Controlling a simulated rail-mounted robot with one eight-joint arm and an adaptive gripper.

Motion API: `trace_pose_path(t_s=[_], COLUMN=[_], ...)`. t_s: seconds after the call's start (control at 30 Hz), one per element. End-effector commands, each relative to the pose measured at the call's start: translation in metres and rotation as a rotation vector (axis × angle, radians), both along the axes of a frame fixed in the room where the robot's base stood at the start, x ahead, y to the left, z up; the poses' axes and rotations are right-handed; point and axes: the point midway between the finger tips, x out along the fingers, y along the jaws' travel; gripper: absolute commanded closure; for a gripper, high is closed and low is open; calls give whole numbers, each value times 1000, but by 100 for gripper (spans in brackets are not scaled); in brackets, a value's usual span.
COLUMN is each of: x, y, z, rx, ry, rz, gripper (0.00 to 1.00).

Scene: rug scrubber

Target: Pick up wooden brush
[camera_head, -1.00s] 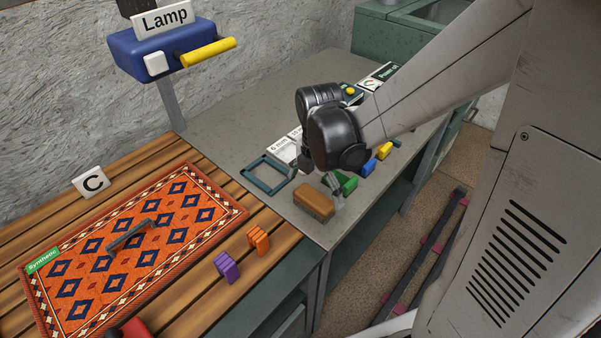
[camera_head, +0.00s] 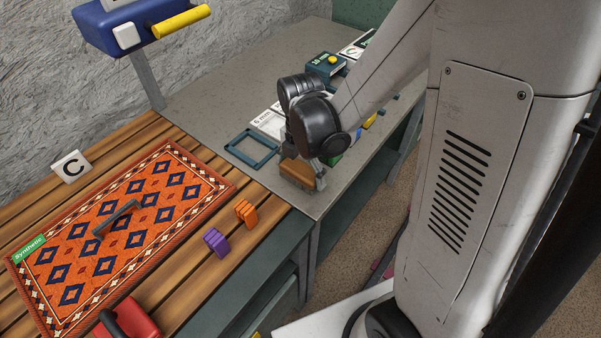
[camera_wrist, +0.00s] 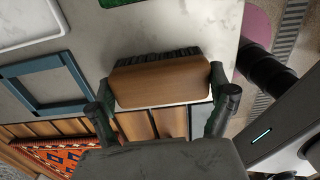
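The wooden brush (camera_head: 297,173) has a brown block back and dark bristles, and sits near the front corner of the grey table. It also shows in the wrist view (camera_wrist: 162,82), lying crosswise between my fingers. My gripper (camera_wrist: 163,88) is spread wide, with one finger beside each short end of the brush. The gaps at the ends look very small, and I cannot tell whether the fingers touch the wood. In the head view my gripper (camera_head: 305,165) is low over the brush and partly hides it.
A teal square frame (camera_head: 252,148) lies left of the brush. A green block (camera_head: 334,160) is close behind my gripper. Orange (camera_head: 246,213) and purple (camera_head: 216,242) pieces stand on the wooden slats by the patterned rug (camera_head: 120,235). A blue lamp box (camera_head: 130,25) overhangs at upper left.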

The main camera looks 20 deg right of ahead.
Motion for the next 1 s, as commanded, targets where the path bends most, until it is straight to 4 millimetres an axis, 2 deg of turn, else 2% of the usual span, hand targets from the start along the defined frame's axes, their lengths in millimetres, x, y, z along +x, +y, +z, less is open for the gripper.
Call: trace_pose_path(t_s=[0.27, 0.47, 0.57, 0.7, 1.0], x=[0, 0, 0, -1, -41], y=[0, 0, 0, 0, 46], z=[1, 8, 18, 42, 77], rx=[0, 0, 0, 0, -1], ry=[0, 0, 0, 1, 1], rz=[0, 0, 0, 0, 6], gripper=[41, 41, 41, 41, 41])
